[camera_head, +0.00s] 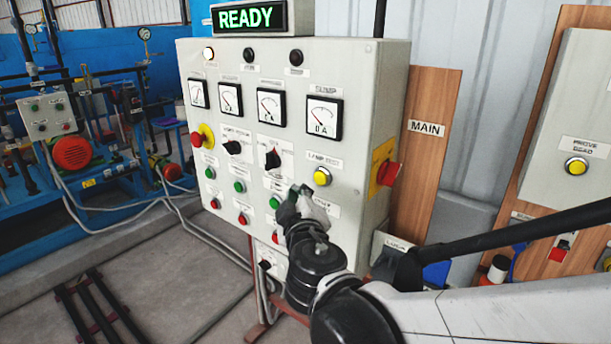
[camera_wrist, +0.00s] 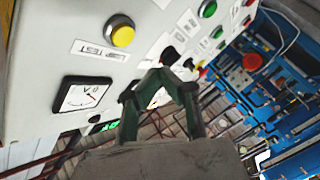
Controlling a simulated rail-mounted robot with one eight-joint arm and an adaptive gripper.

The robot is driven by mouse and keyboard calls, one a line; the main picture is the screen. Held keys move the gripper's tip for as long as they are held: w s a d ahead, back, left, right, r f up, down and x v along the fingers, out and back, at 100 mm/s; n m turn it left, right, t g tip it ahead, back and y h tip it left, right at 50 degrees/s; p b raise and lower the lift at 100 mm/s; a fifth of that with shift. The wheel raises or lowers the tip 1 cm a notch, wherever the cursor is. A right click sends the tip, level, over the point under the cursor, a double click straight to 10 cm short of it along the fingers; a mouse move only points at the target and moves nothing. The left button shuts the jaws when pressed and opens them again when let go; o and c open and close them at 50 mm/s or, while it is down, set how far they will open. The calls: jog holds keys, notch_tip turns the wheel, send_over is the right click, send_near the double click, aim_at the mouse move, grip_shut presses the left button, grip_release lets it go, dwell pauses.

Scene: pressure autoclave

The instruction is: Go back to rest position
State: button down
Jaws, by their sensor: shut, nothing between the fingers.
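My gripper (camera_head: 302,192) is in front of the lower right part of the grey control panel (camera_head: 370,100) in the head view. In the wrist view my gripper (camera_wrist: 168,75) shows with its fingertips closed together and nothing between them. Its fingers overlap the panel face (camera_wrist: 40,40) in that view; whether they touch it I cannot tell. My arm reaches in from the lower right and hides part of the panel's lower edge. A lit READY sign (camera_head: 249,17) stands on top of the panel.
The panel carries gauges, a yellow button (camera_head: 322,176), black selector knobs (camera_head: 272,158) and a red side switch (camera_head: 390,173). A wooden MAIN board (camera_head: 427,150) and another grey box (camera_head: 575,120) stand at right. Blue machinery (camera_head: 70,150) is at left, with open floor (camera_head: 180,270) before it.

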dwell(0.3)
jog(key=s+d+f+m+g+h+b, duration=0.1)
jog(key=s+d+f+m+g+h, duration=0.15)
jog(key=d, duration=0.55)
jog(key=s+d+f+m+g+h+b, duration=0.2)
jog(key=s+d+f+m, duration=0.2)
jog(key=d, duration=0.3)
jog(key=s+d+f+m+g+y+b, duration=0.2)
jog(key=s+f, duration=0.6)
jog(key=s, duration=0.6)
jog(key=d+m+g+y, duration=0.1)
jog(key=m+g, duration=0.1)
jog(key=g, duration=0.1)
jog(key=shift+s+d+f, duration=0.2)
jog(key=shift+f, duration=0.15)
jog(key=shift+g, duration=0.25)
